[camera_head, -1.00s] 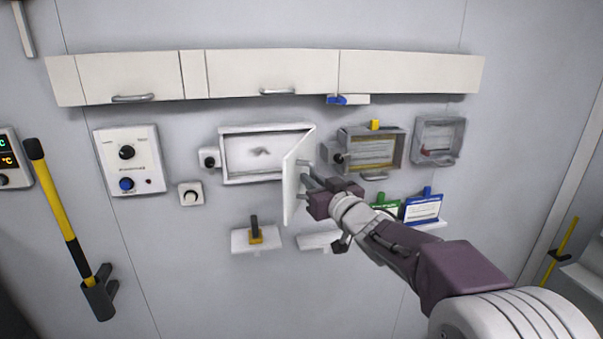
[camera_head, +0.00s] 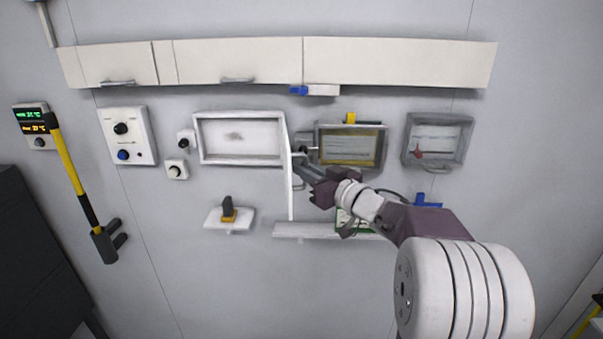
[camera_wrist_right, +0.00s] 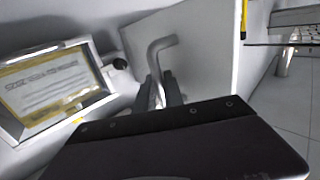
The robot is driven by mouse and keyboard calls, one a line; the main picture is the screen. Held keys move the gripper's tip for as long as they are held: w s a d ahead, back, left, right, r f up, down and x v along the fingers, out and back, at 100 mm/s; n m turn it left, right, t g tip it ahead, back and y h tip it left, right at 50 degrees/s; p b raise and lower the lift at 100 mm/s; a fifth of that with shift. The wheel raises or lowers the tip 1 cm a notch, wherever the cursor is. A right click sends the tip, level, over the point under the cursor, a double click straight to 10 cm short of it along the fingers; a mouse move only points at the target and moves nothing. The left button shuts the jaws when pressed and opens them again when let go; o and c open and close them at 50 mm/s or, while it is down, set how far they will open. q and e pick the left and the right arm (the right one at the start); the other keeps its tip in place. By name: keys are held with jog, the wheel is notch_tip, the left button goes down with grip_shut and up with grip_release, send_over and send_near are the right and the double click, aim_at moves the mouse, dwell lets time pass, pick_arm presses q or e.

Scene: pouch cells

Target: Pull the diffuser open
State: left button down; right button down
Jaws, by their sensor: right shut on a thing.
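The diffuser is a white rectangular wall frame (camera_head: 240,159) with a pale recessed interior and a small dark mark inside. Its white door panel (camera_head: 291,195) stands out from the frame's right side, seen almost edge-on. In the right wrist view the door (camera_wrist_right: 205,45) is a broad pale panel with a bent grey handle (camera_wrist_right: 160,47). My right gripper (camera_head: 302,168) is beside the door on its right. Its dark fingers (camera_wrist_right: 161,92) are shut on the handle in the wrist view. My left gripper is not in view.
Right of the door are a yellow-edged framed box (camera_head: 350,163) and a grey clear-fronted box (camera_head: 438,160). A shelf (camera_head: 290,231) lies below my right arm. Cabinets (camera_head: 236,60) run above. A yellow-and-black bar (camera_head: 68,170) hangs at left.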

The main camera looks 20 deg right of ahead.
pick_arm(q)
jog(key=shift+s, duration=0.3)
pick_arm(e)
jog(key=shift+d+r, duration=0.15)
jog(key=shift+r, duration=0.05)
jog(key=c, duration=1.5)
grip_release()
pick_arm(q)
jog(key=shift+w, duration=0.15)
pick_arm(e)
jog(key=shift+o, duration=0.2)
jog(key=shift+w+f, duration=0.15)
jog(key=shift+w, duration=0.05)
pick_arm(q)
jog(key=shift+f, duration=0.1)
